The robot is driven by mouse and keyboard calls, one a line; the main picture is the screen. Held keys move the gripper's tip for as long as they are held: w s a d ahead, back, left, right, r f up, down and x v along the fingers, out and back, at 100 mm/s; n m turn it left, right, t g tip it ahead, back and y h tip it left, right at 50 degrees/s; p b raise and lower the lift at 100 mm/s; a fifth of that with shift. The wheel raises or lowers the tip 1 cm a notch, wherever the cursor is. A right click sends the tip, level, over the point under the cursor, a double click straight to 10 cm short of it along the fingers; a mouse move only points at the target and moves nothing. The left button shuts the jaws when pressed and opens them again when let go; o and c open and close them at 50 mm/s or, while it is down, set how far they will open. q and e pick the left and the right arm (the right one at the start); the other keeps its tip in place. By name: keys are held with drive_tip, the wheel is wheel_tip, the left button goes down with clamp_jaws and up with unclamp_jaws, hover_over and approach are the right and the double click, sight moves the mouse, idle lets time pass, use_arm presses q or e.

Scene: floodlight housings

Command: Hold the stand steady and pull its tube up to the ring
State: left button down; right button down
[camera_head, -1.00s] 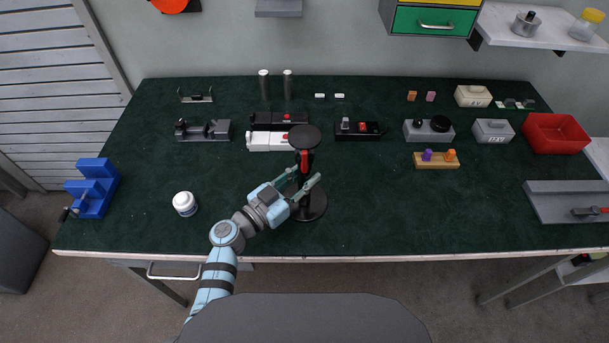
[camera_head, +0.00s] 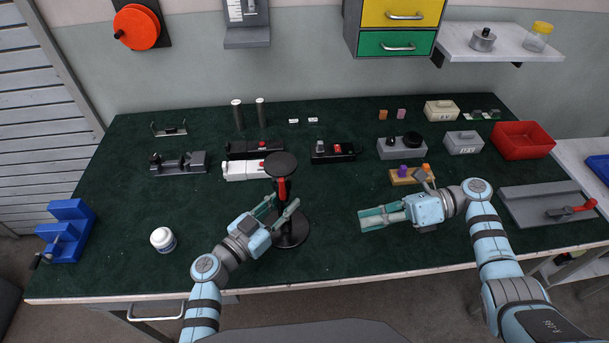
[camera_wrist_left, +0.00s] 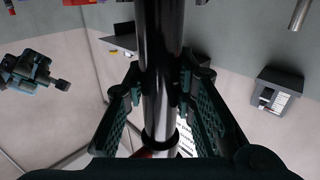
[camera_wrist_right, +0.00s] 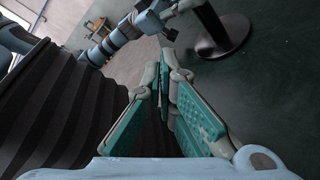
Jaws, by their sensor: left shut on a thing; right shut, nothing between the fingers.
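The stand has a round black base (camera_head: 291,232), an upright post, a red lever (camera_head: 282,187) and a black disc (camera_head: 281,165) on top. My left gripper (camera_head: 281,206) is shut around its post below the lever.
A white jar (camera_head: 163,240) stands left of the stand. Black and white housings (camera_head: 243,170) lie behind it. A wooden block with pegs (camera_head: 404,176) is behind my right gripper. A grey tray (camera_head: 535,205) lies at right. The front middle is clear.

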use_arm(q)
drive_tip(key=shift+w+a+f, duration=0.1)
drive_tip(key=shift+a, duration=0.15)
use_arm(e)
drive_tip(key=w+a+r+n+h, duration=0.1)
drive_tip(key=w+a+r+n, duration=0.4)
drive_tip(key=w+r+n, duration=0.45)
use_arm(q)
drive_tip(key=shift+d, duration=0.1)
use_arm(e)
approach(277, 185)
drive_tip(key=shift+m, duration=0.45)
drive_tip(key=x, duration=0.4)
drive_tip(key=shift+a, duration=0.2)
drive_tip(key=shift+r, duration=0.1)
wheel_tip(277, 185, up, 15)
use_arm(q)
drive_tip(key=c, duration=1.2)
unclamp_jaws()
drive_tip(key=shift+c, duration=0.2)
use_arm(e)
drive_tip(key=v, duration=1)
